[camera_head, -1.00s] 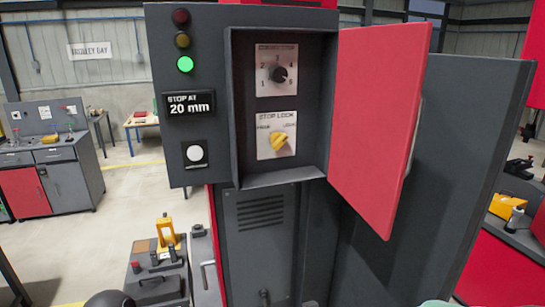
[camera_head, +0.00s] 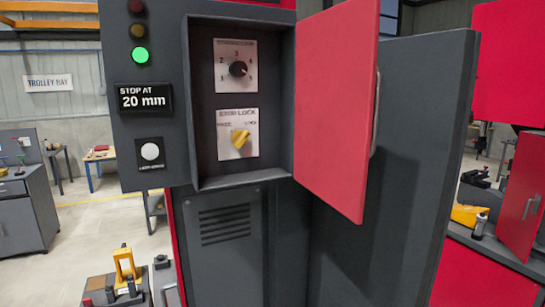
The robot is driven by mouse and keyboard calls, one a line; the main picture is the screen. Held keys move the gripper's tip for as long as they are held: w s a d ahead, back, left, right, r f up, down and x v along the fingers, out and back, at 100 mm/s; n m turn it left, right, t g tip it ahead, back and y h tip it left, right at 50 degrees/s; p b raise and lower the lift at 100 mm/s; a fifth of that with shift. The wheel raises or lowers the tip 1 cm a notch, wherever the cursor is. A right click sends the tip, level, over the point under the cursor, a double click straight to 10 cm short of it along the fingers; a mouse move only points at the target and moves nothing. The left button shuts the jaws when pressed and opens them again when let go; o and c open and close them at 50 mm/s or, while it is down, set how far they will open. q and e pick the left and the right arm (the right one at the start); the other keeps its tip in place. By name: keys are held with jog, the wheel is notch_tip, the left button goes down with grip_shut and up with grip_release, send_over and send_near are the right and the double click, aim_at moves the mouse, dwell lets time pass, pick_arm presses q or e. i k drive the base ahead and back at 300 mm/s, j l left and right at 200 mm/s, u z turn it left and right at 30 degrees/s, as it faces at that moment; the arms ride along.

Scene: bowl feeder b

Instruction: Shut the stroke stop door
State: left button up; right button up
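The red stroke stop door (camera_head: 335,110) stands open on the right side of a dark grey recessed box (camera_head: 190,110). Its handle (camera_head: 376,115) shows at the door's right edge. Inside the recess are a black numbered dial (camera_head: 238,69) and, below it, a yellow stop lock knob (camera_head: 240,139). Neither of my grippers is in view.
A display (camera_head: 144,98) reads "STOP AT 20 mm", with a lit green lamp (camera_head: 139,55) above and a white button (camera_head: 150,152) below. A large dark grey panel (camera_head: 420,150) stands right behind the door. Workbenches stand at the left.

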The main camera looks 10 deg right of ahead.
aim_at(338, 76)
jog(key=i+l+u, duration=0.1)
jog(key=l+u, duration=0.25)
jog(key=l, duration=0.3)
jog(key=l+u, duration=0.4)
jog(key=l, duration=0.25)
jog(key=k+l+u, duration=0.1)
jog(key=l+u, duration=0.25)
jog(key=l, duration=0.3)
